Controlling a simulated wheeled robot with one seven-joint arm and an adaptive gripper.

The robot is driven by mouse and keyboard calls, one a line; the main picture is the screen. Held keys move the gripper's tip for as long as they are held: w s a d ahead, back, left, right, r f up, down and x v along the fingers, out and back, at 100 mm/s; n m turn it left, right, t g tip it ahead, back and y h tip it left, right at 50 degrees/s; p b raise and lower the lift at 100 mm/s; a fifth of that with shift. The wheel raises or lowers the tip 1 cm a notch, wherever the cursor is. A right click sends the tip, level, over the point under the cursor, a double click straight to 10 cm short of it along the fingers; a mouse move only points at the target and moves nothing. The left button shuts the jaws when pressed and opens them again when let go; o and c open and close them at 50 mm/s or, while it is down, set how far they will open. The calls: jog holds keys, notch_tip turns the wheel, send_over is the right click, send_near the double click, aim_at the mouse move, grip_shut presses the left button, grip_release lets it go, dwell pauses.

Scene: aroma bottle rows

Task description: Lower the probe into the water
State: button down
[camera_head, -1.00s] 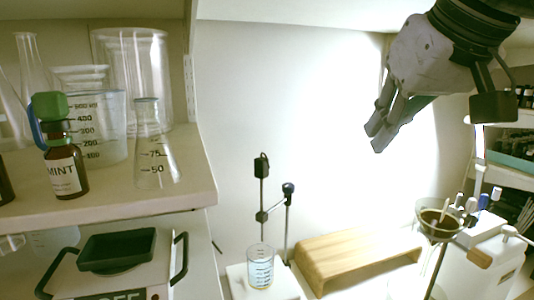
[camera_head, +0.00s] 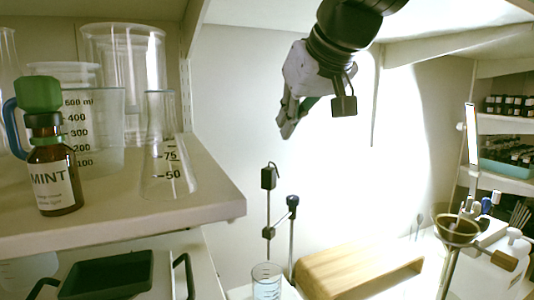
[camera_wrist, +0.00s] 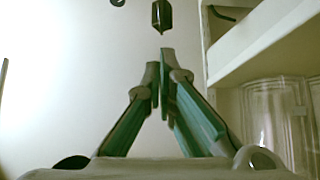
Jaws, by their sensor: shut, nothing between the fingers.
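A beaker of water (camera_head: 267,284) stands low in the middle of the head view, its lower part cut off by the frame edge. Beside and behind it rises a stand with a black-topped thin rod (camera_head: 268,180) and a second post with a dark knob (camera_head: 292,201). Which part is the probe is not clear, and its lower end is hidden or too small to tell. My gripper (camera_head: 286,131) is shut and empty, above the stand in the picture. The wrist view shows its closed fingertips (camera_wrist: 166,60) below a small dark pointed piece (camera_wrist: 161,16), apart from them.
A shelf (camera_head: 215,205) at left carries a mint bottle (camera_head: 54,180), a flask (camera_head: 165,165) and other glassware. A wooden riser (camera_head: 360,268) stands right of the beaker. A funnel on a stand (camera_head: 457,226) and shelved bottles are farther right.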

aim_at(273, 169)
jog(key=x, duration=0.9)
jog(key=shift+w+f, duration=0.3)
jog(key=shift+f+b, duration=0.1)
jog(key=shift+b, duration=0.2)
notch_tip(273, 169, down, 9)
jog(key=b, duration=0.6)
jog(key=shift+f+b, duration=0.35)
jog(key=shift+f, duration=0.25)
jog(key=shift+s, duration=0.1)
